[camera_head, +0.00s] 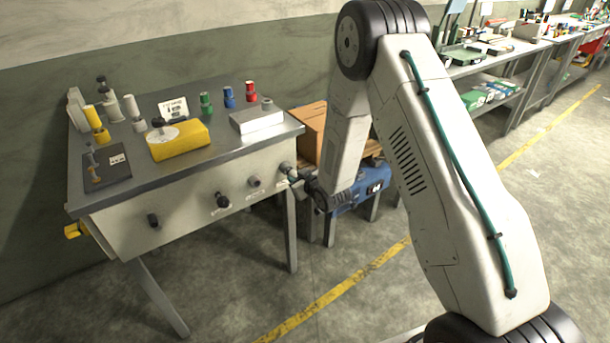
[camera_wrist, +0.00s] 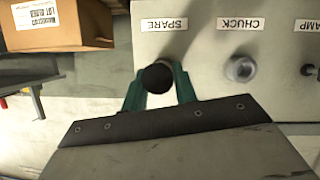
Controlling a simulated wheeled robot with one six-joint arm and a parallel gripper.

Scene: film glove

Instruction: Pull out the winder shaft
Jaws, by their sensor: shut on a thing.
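The front panel (camera_head: 190,205) of a grey bench has a row of fittings. My gripper (camera_head: 297,177) is at the right end of this row. In the wrist view its green fingers (camera_wrist: 159,92) are shut on a black-ended shaft (camera_wrist: 157,77), the end pointing at the camera. This shaft stands out of the panel at the SPARE label (camera_wrist: 167,25). I cannot tell from the labels whether it is the winder shaft. How far it sits in its hole is hidden. A pale round fitting (camera_wrist: 240,68) is at the CHUCK label (camera_wrist: 240,24).
Black knobs (camera_head: 222,200) and (camera_head: 153,220) stick out further left on the panel. The bench top holds a yellow block (camera_head: 180,140), a pale box (camera_head: 256,119) and coloured bottles. A cardboard box (camera_head: 310,130) and blue machine (camera_head: 345,203) stand right of the bench. The floor in front is clear.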

